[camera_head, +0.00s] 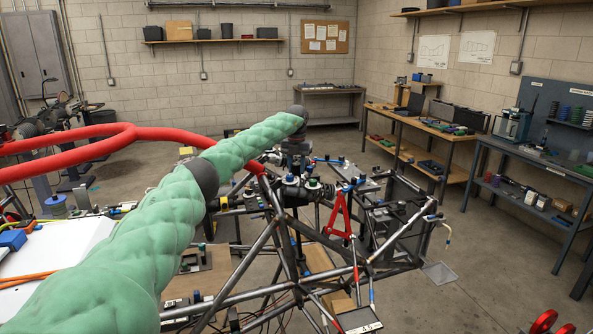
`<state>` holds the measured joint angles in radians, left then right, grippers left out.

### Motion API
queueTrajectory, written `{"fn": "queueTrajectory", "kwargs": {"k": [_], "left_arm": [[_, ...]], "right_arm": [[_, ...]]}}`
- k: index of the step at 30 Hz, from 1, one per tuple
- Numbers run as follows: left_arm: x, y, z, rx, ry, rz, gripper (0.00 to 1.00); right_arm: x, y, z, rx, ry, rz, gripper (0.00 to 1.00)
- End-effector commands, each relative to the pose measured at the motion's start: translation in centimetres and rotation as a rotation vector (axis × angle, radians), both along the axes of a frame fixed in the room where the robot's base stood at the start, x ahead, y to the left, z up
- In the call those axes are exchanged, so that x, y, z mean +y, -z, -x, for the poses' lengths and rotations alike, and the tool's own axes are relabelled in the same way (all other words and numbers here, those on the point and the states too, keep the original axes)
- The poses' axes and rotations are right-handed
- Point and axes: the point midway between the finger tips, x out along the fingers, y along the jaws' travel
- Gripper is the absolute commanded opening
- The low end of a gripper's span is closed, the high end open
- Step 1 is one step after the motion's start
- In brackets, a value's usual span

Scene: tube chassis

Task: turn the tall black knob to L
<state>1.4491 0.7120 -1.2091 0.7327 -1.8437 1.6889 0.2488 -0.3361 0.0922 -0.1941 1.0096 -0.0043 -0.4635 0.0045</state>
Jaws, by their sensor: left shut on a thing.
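My left arm, in a green padded sleeve, comes in from the lower left. Its dark wrist bends down, and my left gripper (293,158) points down over the tube chassis (262,242). The gripper is shut on the tall black knob, which is small and mostly hidden between the dark fingers. Several small dark and blue-capped fittings sit close around and below it. The L mark and the knob's pointing direction cannot be made out. My right gripper is not in view.
A red tube (120,130) runs across the left, behind the green arm. A red triangular bracket (340,215) stands right of the gripper. Workbenches (440,130) line the right wall. A white panel (55,255) lies at the left. The floor at the right is mostly clear.

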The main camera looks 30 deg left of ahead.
Motion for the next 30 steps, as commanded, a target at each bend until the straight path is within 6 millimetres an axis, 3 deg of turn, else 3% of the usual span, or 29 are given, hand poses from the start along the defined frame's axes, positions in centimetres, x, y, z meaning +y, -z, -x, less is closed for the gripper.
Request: {"fn": "queueTrajectory", "kwargs": {"k": [12,21,30], "left_arm": [[0.1,-0.1,0.0,-0.002,0.238,0.000,0.09],[0.1,-0.2,0.0,-0.003,0.290,0.001,0.09],[0.1,-0.3,0.0,-0.003,0.291,0.001,0.09]], "right_arm": [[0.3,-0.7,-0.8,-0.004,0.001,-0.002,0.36],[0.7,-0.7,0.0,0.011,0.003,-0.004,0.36],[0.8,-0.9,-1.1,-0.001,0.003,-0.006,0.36]]}}
